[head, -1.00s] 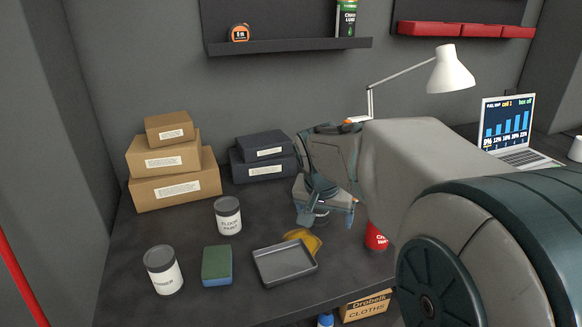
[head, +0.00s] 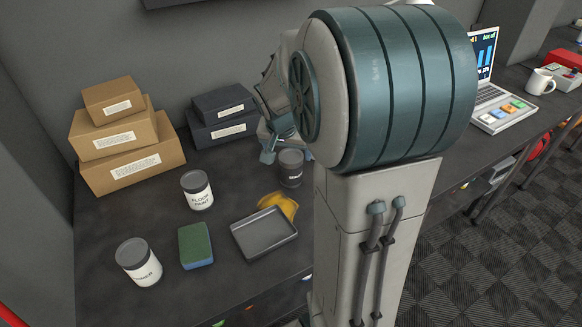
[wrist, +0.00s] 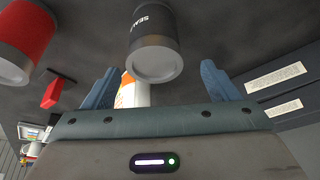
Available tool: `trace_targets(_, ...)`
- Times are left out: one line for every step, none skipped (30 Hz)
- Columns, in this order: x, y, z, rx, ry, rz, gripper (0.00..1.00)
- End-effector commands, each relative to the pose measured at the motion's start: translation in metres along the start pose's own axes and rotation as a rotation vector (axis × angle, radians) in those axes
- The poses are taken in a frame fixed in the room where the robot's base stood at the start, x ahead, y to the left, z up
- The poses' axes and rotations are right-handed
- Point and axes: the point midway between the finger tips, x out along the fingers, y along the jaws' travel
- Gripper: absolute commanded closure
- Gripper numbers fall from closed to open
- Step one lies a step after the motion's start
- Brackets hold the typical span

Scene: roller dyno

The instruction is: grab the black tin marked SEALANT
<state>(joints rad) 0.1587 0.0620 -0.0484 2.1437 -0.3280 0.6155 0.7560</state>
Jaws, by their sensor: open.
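My gripper (head: 284,150) is open. In the wrist view its two blue fingers (wrist: 159,86) are spread wide, one on each side below the tin. The tin lies beyond the fingertips, and I see no contact. My arm hides much of the gripper in the head view.
A FLOOR PAINT tin (head: 197,190), another pale tin (head: 138,262), a green sponge (head: 196,246), a grey tray (head: 264,236) and a yellow cloth (head: 279,204) lie around. Dark boxes (head: 223,118) stand behind. In the wrist view a red can (wrist: 25,40) is at left.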

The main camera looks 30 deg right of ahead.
Motion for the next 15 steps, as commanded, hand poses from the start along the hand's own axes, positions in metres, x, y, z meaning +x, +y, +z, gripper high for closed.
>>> trace_targets(0.003, 0.001, 0.001, 0.001, -0.002, 0.002, 0.19)
trace_targets(0.006, 0.002, 0.001, 0.001, -0.003, 0.003, 0.19)
trace_targets(0.010, 0.003, 0.002, 0.001, -0.004, 0.003, 0.19)
trace_targets(0.014, 0.004, 0.003, 0.001, -0.005, 0.005, 0.19)
trace_targets(0.019, 0.005, 0.003, 0.000, -0.005, 0.004, 0.19)
trace_targets(0.025, 0.006, 0.004, 0.000, -0.005, 0.004, 0.19)
trace_targets(0.030, 0.007, 0.005, 0.001, -0.006, 0.005, 0.19)
trace_targets(0.034, 0.007, 0.005, 0.001, -0.005, 0.004, 0.19)
trace_targets(0.039, 0.007, 0.005, 0.000, -0.003, 0.004, 0.19)
trace_targets(0.042, 0.007, 0.005, 0.000, -0.004, 0.004, 0.19)
trace_targets(0.045, 0.007, 0.005, 0.000, -0.003, 0.003, 0.19)
trace_targets(0.048, 0.007, 0.005, 0.001, -0.002, 0.002, 0.19)
trace_targets(0.049, 0.007, 0.005, 0.001, -0.002, 0.002, 0.19)
trace_targets(0.051, 0.007, 0.005, 0.001, -0.002, 0.002, 0.19)
trace_targets(0.052, 0.007, 0.005, 0.001, -0.001, 0.002, 0.19)
